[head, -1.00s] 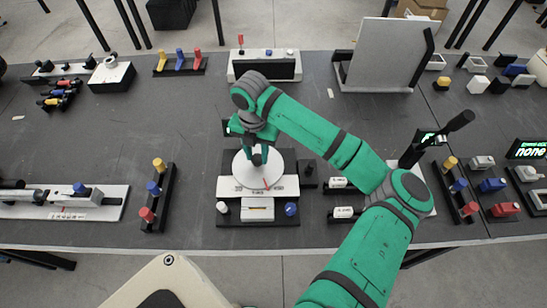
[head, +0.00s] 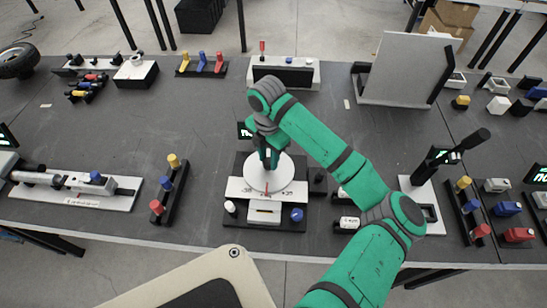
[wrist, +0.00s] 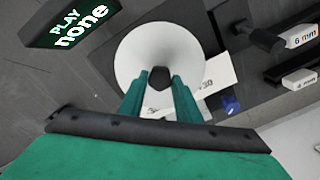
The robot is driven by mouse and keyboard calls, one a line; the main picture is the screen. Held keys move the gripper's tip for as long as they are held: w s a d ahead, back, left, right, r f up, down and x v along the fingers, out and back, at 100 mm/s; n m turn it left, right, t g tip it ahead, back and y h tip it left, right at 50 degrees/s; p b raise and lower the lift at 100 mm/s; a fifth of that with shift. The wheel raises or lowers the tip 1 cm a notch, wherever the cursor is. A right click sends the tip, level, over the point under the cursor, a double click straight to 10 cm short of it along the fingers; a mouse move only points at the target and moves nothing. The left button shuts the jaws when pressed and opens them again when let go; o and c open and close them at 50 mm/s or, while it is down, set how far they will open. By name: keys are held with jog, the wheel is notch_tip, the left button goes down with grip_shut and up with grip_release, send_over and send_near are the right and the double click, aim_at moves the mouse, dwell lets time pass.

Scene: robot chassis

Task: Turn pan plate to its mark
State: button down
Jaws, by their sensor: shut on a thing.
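The pan plate (head: 284,174) is a white round disc on a black base (head: 238,165) near the table's front edge; it also shows in the wrist view (wrist: 133,55). A white scale strip (head: 239,186) with marks near -30 and +30 lies at its front. A thin red pointer (head: 266,188) stands near the strip's middle. My gripper (head: 270,163) points down at the disc's centre. In the wrist view its two fingers (wrist: 159,78) stand either side of a small dark central part.
A small display (wrist: 80,20) reading "PLAY none" stands behind the plate. A white knob (head: 230,207) and a blue knob (head: 296,214) flank a white block (head: 264,212) in front. A rack of coloured pegs (head: 168,190) stands left, gauge blocks (head: 346,224) right.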

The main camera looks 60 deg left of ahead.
aim_at(268, 161)
dwell(0.3)
jog(key=c, duration=1.3)
grip_release()
jog(key=shift+r, duration=0.1)
notch_tip(268, 161, up, 11)
jog(key=shift+f, duration=0.2)
